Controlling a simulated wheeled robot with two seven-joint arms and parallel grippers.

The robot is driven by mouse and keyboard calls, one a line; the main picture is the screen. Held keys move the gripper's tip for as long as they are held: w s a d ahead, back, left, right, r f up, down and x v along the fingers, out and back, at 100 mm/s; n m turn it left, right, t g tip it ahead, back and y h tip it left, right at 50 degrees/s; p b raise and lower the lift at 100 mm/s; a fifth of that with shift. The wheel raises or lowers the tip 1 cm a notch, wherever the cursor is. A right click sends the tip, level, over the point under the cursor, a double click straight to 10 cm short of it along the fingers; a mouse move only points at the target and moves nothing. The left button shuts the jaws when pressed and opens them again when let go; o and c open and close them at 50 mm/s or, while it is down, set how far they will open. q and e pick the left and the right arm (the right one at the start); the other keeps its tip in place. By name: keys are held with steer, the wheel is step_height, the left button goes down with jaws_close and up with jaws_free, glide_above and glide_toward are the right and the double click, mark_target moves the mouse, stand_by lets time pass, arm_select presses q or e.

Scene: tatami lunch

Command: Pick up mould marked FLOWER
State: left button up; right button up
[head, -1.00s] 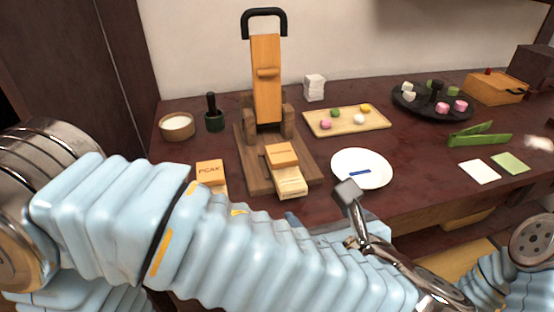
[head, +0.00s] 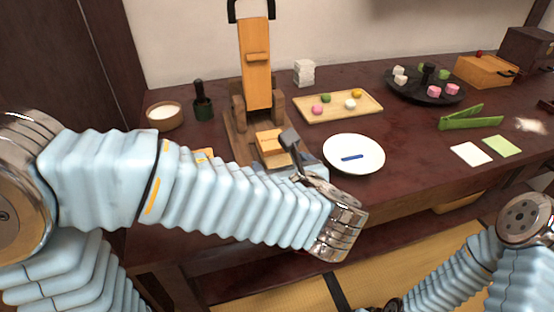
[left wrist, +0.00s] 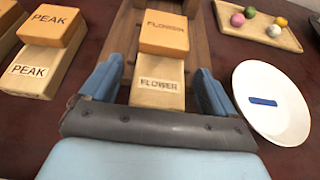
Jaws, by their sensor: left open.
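The mould marked FLOWER (head: 270,141) is a wooden block in two tones, an orange-brown upper part and a paler lower part. Both parts read FLOWER in the left wrist view (left wrist: 160,92). It lies at the front of a wooden press stand (head: 238,140). My left gripper (left wrist: 157,72) is open, with one blue finger on each side of the pale part and gaps between; I see no grip. My right gripper is out of view.
A mould marked PEAK (left wrist: 37,62) sits left of the stand. A white plate (head: 367,143) with a blue bar is close on the right. A sweets tray (head: 318,117) is behind it. The press lever (head: 255,70) rises behind the mould.

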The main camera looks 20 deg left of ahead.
arm_select(q)
steer(key=c, duration=1.1)
steer(key=shift+r, duration=0.15)
